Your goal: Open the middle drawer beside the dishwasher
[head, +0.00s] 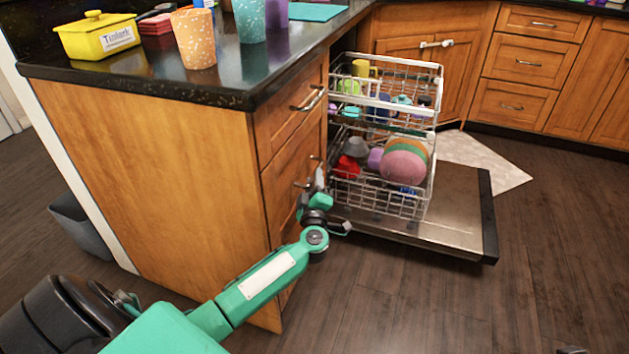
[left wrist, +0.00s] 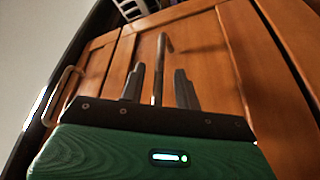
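The middle drawer (head: 288,176) is a wooden front under the top drawer (head: 289,110), left of the open dishwasher. It looks shut. My left gripper (head: 315,182) is at this front, by its metal handle (head: 303,184), and partly covers it. In the left wrist view, the fingers of my left gripper (left wrist: 158,86) are apart, with the bar handle (left wrist: 160,70) between them. There is a gap on each side of the bar; I cannot tell whether either finger touches it. My right gripper is not clearly in view.
The dishwasher door (head: 455,215) is down, and its loaded racks (head: 405,190) are pulled out close to the right of my left gripper. A dark countertop (head: 130,85) overhangs the drawers. The wooden floor (head: 400,310) in front is clear.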

